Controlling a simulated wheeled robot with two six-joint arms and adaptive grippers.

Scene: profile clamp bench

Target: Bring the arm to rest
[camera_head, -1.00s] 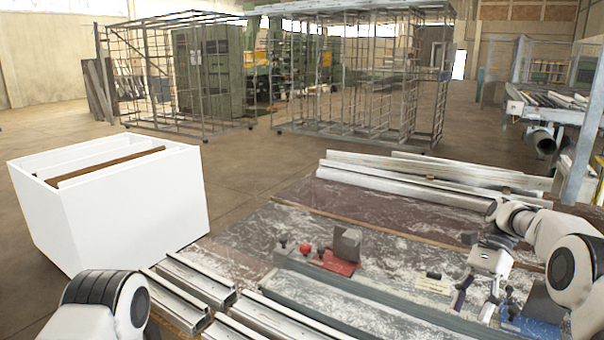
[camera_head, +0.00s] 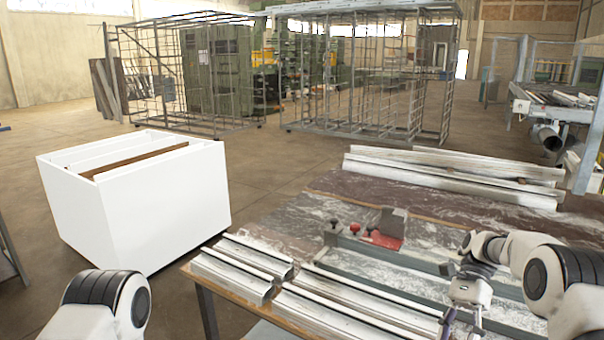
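My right arm comes in from the right, and its gripper (camera_head: 462,325) hangs pointing down over the bench's front right part. Its two fingers are apart, with nothing seen between them; the tips are cut by or close to the bottom edge. Of my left arm only a white and black joint shows at the lower left; its gripper is out of the picture. The bench (camera_head: 290,225) carries a clamp with red parts (camera_head: 383,238) at its middle. Several silver profiles (camera_head: 238,262) lie at the bench's near left.
A white box (camera_head: 150,210) with slots stands on the floor left of the bench. Long pale profiles (camera_head: 450,180) lie along the bench's far side. Wire cages (camera_head: 370,80) stand far back. The floor between box and cages is clear.

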